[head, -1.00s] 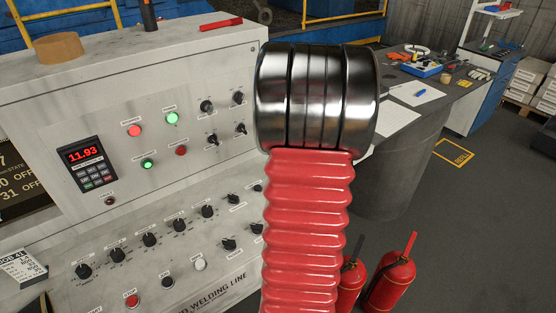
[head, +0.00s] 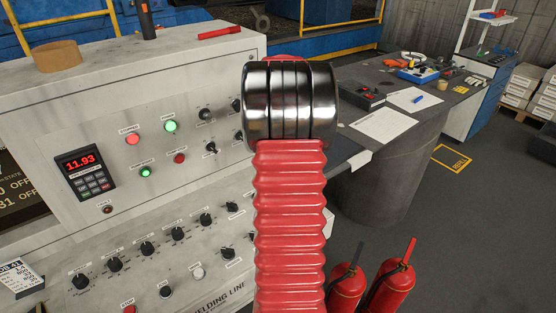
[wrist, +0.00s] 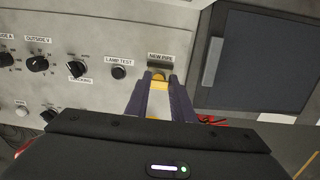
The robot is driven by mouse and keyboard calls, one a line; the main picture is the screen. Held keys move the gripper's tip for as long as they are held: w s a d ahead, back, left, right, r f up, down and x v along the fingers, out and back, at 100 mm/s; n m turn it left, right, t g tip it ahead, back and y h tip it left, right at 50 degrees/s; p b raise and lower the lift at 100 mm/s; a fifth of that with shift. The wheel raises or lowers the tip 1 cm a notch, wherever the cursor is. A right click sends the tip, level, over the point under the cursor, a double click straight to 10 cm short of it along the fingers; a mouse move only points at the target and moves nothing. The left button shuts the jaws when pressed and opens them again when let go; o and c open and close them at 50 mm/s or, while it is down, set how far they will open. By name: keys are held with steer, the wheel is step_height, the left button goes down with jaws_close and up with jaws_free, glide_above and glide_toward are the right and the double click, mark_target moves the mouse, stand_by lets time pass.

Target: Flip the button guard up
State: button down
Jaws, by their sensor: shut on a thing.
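In the wrist view, the small yellow button guard (wrist: 160,82) sits on the panel just under the NEW PIPE label. My gripper (wrist: 159,86) reaches up to it with two purple fingers, and the fingertips are closed on its sides. The button under the guard is hidden. I cannot tell how far the guard is tilted. In the head view my red ribbed arm and its metal joint stand in front of the panel, and the gripper and guard are hidden behind them.
The grey control panel (head: 110,125) has knobs, lamps and a red display. In the wrist view, the LAMP TEST button (wrist: 119,72) is just left of the fingers and a dark screen (wrist: 258,55) is at right. Red extinguishers (head: 389,288) stand on the floor.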

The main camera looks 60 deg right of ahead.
steer(key=shift+s+d, duration=0.15)
steer(key=shift+s, duration=0.05)
steer(key=c, duration=1.8)
jaws_free()
steer(key=shift+c, duration=0.2)
steer(key=o, duration=0.3)
steer(key=shift+w, duration=0.1)
steer(key=shift+r, duration=0.1)
steer(key=r, duration=0.9)
steer(key=s+r, duration=0.1)
steer(key=r, duration=0.3)
steer(key=shift+a+r, duration=0.2)
steer(key=shift+a, duration=0.1)
